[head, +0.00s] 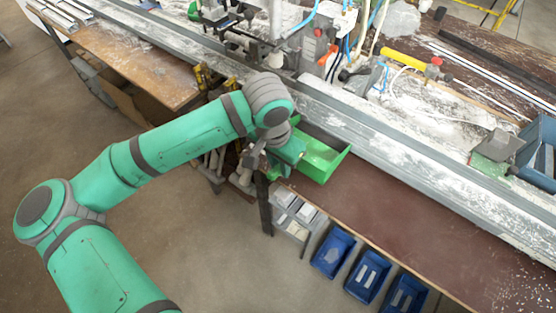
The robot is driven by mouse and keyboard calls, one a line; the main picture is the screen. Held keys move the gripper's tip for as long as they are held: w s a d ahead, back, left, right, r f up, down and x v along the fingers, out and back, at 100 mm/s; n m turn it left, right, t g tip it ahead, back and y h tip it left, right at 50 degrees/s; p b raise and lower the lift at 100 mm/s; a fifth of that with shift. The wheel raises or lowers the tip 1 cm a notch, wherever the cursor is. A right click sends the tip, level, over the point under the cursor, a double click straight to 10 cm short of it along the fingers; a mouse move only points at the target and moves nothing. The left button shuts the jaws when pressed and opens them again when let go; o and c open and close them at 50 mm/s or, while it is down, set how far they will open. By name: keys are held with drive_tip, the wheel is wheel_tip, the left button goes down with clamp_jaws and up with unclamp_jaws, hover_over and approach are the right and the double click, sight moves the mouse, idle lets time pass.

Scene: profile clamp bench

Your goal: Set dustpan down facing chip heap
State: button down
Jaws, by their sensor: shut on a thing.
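A bright green dustpan (322,160) is at the left end of the brown bench top, beside the long grey rail. My gripper (280,157) is at the dustpan's left side and is shut on it; the fingers are small and partly hidden by my wrist. I cannot tell whether the dustpan touches the bench top or hangs just above it. Its hollow side shows from above. White chips and dust (430,110) lie scattered on the machine bed beyond the rail. I cannot pick out one distinct chip heap.
The long grey rail (400,155) runs behind the dustpan. The brown bench top (400,210) is mostly clear to its right. Blue bins (333,252) sit below the front edge. A blue container (540,150) stands at far right. Clamps (215,160) crowd the left side.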

wheel_tip(320, 180, down, 6)
drive_tip(key=w+d, duration=0.1)
drive_tip(key=shift+w, duration=0.3)
drive_tip(key=shift+d, duration=0.1)
idle(0.5)
drive_tip(key=shift+c, duration=0.6)
unclamp_jaws()
drive_tip(key=s+a+r, duration=0.3)
drive_tip(key=s+a, duration=0.3)
drive_tip(key=s, duration=0.3)
drive_tip(key=shift+a+r, duration=0.25)
drive_tip(key=shift+r, duration=0.05)
idle(0.6)
idle(0.5)
